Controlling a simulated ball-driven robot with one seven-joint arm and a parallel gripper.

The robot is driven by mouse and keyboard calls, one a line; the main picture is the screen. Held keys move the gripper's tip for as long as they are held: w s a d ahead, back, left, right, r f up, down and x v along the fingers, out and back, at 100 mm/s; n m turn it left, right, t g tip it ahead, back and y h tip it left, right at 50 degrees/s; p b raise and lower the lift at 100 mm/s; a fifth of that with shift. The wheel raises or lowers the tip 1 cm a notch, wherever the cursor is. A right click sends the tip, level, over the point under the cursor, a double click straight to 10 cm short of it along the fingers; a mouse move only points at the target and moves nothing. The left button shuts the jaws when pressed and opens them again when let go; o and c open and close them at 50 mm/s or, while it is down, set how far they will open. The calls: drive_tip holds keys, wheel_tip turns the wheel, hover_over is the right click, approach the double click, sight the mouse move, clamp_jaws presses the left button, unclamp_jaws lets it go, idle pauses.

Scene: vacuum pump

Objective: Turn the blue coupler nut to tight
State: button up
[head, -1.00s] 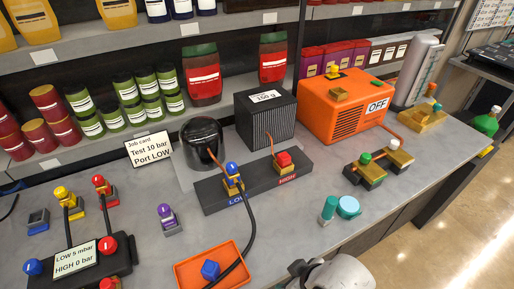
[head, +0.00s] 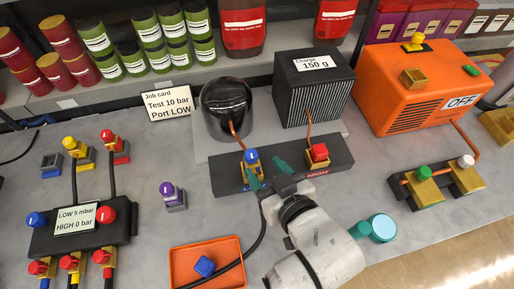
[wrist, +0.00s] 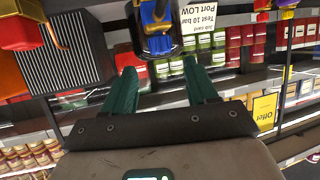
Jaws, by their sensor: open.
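The low port valve with a round blue top (head: 251,156) stands on the left of the dark manifold block (head: 225,181), and a black hose runs down from its front. Lower blue and brass parts there are partly covered by my gripper, so I cannot clearly make out the coupler nut in the head view. In the wrist view a blue part (wrist: 154,13) on a brass fitting sits beyond and between my fingers. My gripper (head: 269,175) is open, its green fingers apart and empty just in front of the low port; it also shows in the wrist view (wrist: 161,76).
A red-topped valve (head: 319,152) stands to the right on the same block. An orange tray (head: 180,254) holds a blue block, with the hose across it. A black gauge box (head: 65,241) is at left, a teal cylinder (head: 381,228) at right. A dark canister (head: 226,108) stands behind.

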sight(253, 157)
drive_tip(key=x, duration=0.7)
drive_tip(key=shift+w+a+f+p, duration=0.15)
drive_tip(key=shift+a+p, duration=0.1)
drive_tip(key=shift+p, duration=0.15)
drive_tip(key=c, duration=1)
